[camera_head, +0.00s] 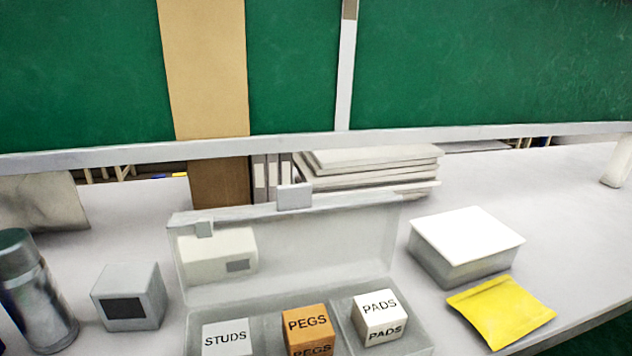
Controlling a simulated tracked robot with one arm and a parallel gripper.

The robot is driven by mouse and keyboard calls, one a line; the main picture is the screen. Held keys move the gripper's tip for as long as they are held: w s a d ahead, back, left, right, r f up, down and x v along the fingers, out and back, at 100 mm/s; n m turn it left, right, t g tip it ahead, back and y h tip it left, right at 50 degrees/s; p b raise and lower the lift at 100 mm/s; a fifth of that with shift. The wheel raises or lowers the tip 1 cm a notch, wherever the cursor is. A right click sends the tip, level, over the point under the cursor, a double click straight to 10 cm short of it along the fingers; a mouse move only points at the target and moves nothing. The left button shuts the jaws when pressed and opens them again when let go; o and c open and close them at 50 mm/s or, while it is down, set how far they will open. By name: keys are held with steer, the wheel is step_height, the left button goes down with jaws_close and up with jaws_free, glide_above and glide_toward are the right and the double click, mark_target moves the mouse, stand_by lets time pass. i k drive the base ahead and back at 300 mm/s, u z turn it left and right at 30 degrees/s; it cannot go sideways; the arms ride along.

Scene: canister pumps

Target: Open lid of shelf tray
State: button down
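The shelf tray (267,325) is a translucent grey box at the bottom centre, cut off by the lower picture edge. Its clear lid (325,240) stands raised at the tray's back, with a small grey tab (294,196) on its upper edge. Through the tray's open top I see a white block marked STUDS (226,338), an orange block marked PEGS (308,322) and a white block marked PADS (379,303), each in its own compartment. My gripper is not in view.
Left of the tray stand a grey cube (128,297) and a dark metallic cylinder (38,297). Right of it are a white-topped box (466,244) and a yellow packet (501,310). A pale box (218,254) shows through the lid. Stacked sheets (370,168) lie behind.

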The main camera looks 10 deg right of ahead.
mark_target(291, 199)
steer(key=z, duration=1.1)
steer(key=k, duration=0.85)
steer(key=u, duration=0.8)
steer(key=i, duration=1)
steer(key=z, duration=0.05)
